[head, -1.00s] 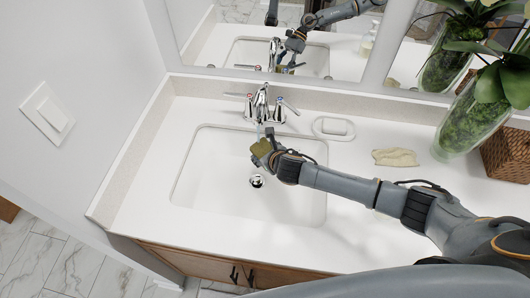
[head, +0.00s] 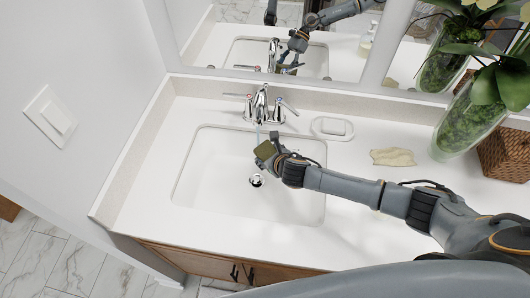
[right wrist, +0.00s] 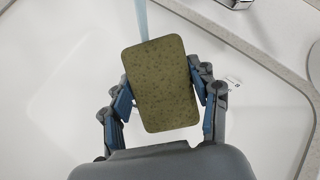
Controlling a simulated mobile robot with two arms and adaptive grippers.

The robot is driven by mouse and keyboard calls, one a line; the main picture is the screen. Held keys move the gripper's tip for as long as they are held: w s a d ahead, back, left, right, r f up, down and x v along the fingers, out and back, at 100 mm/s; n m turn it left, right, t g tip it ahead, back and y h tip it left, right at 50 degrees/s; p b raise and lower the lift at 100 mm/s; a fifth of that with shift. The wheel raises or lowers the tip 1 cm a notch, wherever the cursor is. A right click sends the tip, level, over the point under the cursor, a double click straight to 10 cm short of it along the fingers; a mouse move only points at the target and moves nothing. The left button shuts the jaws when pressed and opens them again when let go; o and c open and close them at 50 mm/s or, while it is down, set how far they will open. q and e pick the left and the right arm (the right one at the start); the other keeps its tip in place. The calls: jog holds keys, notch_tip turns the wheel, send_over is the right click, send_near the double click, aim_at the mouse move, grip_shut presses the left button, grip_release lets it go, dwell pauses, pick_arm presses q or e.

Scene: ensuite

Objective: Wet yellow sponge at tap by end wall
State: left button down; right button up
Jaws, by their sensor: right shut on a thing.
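The sponge (head: 265,150), dull olive yellow with a speckled face, is between the fingers of my right gripper (head: 273,158) above the sink basin (head: 205,170). In the right wrist view the sponge (right wrist: 160,85) is gripped at its two long sides by the blue finger pads. The chrome tap (head: 261,103) stands behind the basin by the end wall. A thin pale blue water stream (right wrist: 142,20) comes down to the sponge's upper edge in the right wrist view. My left gripper is out of view.
A soap dish (head: 332,128) with a pale bar sits right of the tap. A crumpled beige cloth (head: 393,157) lies further right. A glass vase (head: 462,122) and a wicker basket (head: 503,155) stand at the right. The mirror (head: 340,55) reflects my arm.

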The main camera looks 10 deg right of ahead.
jog(key=shift+s+a+r+p, duration=0.15)
jog(key=shift+s+p, duration=0.9)
jog(key=shift+s, duration=1.15)
jog(key=shift+s+a+p, duration=0.1)
jog(key=shift+s+p, duration=0.4)
jog(key=shift+s, duration=0.8)
jog(key=a+p+v, duration=0.1)
jog(key=p+v, duration=0.1)
jog(key=v, duration=0.4)
jog(key=shift+s+p, duration=0.25)
jog(key=shift+p, duration=0.05)
jog(key=shift+a, duration=0.1)
